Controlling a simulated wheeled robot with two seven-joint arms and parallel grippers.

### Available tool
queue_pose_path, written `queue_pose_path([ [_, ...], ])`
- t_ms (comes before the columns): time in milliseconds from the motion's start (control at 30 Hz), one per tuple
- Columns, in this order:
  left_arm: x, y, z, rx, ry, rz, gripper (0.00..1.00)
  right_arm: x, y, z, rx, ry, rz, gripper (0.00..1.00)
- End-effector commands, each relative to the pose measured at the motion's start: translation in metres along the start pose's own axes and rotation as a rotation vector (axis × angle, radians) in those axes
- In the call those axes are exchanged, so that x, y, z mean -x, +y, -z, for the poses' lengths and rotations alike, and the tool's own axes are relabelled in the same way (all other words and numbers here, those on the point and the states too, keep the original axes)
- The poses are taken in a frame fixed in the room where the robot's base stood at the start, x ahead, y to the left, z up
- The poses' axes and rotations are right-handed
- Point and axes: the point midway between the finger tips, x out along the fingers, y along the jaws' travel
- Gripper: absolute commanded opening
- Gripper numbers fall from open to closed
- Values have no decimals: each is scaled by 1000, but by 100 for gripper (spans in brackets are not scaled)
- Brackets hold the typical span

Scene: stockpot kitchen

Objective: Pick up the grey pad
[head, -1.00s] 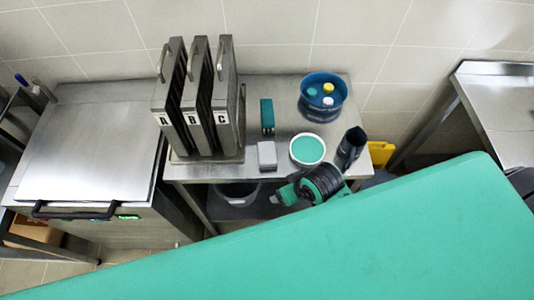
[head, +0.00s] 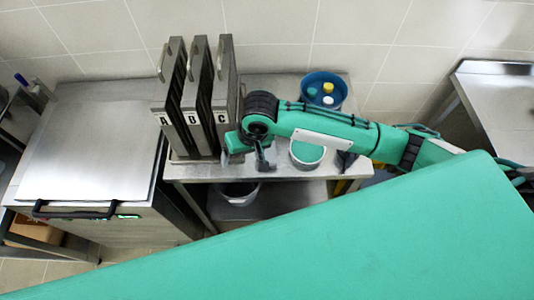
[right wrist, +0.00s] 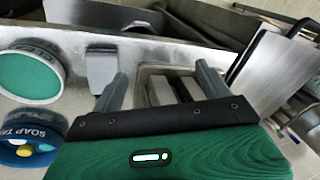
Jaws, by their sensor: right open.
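The grey pad (right wrist: 102,68) shows in the right wrist view as a small light-grey block on the steel table, near its edge and just beyond the left fingertip. In the head view my right gripper covers most or all of it. My right gripper (head: 249,158) is over the table's front part, between the lettered panels and the white tub. It also shows in the right wrist view (right wrist: 162,82), with its fingers apart and nothing held between them. Whether a finger touches the pad I cannot tell. My left gripper is not in view.
Upright steel panels marked A, B and C (head: 222,90) stand in a rack left of the gripper. A white tub with teal contents (head: 306,153) and a blue soap-tab bucket (head: 318,82) stand to the right. A dark bin (head: 238,192) is on the lower shelf.

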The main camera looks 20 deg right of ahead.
Motion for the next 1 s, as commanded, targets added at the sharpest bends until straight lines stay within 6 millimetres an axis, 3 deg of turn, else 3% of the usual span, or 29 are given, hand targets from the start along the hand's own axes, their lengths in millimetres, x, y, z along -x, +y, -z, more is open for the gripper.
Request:
queue_pose_path([
  [300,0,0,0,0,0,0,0,27,60,34,-233,-63,-198,78],
  [533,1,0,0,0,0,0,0,36,81,42,-327,-75,-257,78],
  [667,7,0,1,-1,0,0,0,23,86,40,-336,-79,-262,78],
  [1000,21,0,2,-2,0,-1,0,-35,100,34,-333,-77,-260,78],
])
